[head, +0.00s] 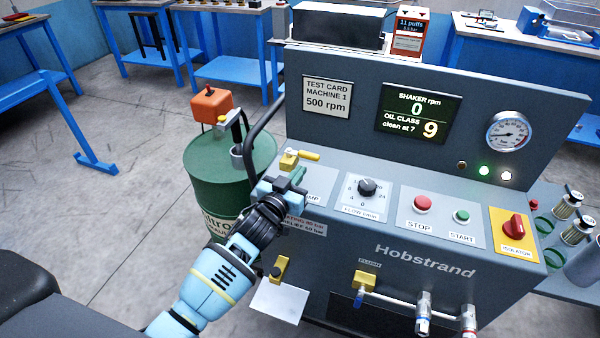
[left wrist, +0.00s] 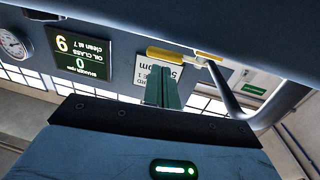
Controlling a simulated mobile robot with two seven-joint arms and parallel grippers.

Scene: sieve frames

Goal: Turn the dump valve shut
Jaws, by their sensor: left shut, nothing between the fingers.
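The dump valve (head: 289,161) is a brass-yellow body with a yellow lever at the top left of the sloping panel. In the head view its lever points right, along the panel. Its label is partly hidden by my gripper, with only "UMP" showing. My left gripper (head: 297,176) is shut and empty, with its green fingers just below the lever. In the left wrist view the shut fingers (left wrist: 163,88) point at the yellow lever (left wrist: 178,55); I cannot tell whether they touch it. My right gripper is not in view.
A flow knob (head: 367,188), STOP button (head: 421,203), START button (head: 461,216) and red isolator (head: 515,227) sit right of the valve. A dark hose (head: 262,120) curves by the panel's left edge. A green drum (head: 215,190) stands beside the machine.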

